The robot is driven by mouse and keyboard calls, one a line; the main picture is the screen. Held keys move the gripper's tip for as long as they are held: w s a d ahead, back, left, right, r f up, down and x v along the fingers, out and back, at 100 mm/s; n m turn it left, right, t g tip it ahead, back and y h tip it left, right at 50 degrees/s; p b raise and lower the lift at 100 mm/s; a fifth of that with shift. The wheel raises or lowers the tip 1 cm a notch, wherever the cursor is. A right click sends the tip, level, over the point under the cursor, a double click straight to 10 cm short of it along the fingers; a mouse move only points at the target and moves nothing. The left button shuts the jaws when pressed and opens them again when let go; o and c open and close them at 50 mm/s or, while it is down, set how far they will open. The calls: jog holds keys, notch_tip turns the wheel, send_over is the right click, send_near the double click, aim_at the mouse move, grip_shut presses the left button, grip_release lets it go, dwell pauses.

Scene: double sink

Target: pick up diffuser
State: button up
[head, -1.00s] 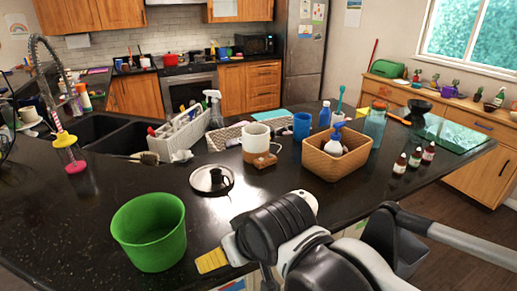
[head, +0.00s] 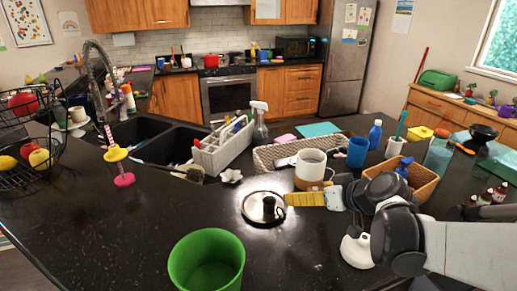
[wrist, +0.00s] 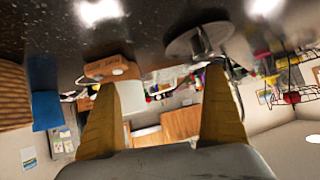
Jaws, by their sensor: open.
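My gripper (head: 290,199) is just in front of the diffuser in the head view, with yellow fingers pointing left. In the wrist view my gripper (wrist: 160,80) has its fingers wide apart with nothing held between them. Whether a finger touches the diffuser cannot be told.
A round metal lid (head: 265,207) with a dark knob lies just left of the fingers. A wicker basket (head: 420,180) stands right, partly behind my arm. A green bucket (head: 206,262) stands in front. A white caddy (head: 222,149) is behind.

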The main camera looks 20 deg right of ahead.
aim_at(318, 177)
jog(key=d, duration=0.2)
jog(key=w+d+t, duration=0.1)
jog(key=d, duration=0.2)
jog(key=w+d+t, duration=0.1)
jog(key=d, duration=0.2)
jog(key=shift+w+d, duration=0.25)
jog(key=shift+t, duration=0.3)
jog(key=b+x, duration=0.1)
jog(key=x, duration=0.4)
jog(key=shift+w+d+f, duration=0.1)
jog(key=shift+w+f, duration=0.1)
jog(key=x, duration=0.1)
jog(key=b+x, duration=0.1)
jog(key=x, duration=0.3)
jog(key=shift+w+d+r+b, duration=0.1)
jog(key=shift+w+d+b, duration=0.15)
jog(key=shift+b, duration=0.15)
jog(key=shift+s+r, duration=0.1)
jog(key=shift+c, duration=0.7)
jog(key=c, duration=1.2)
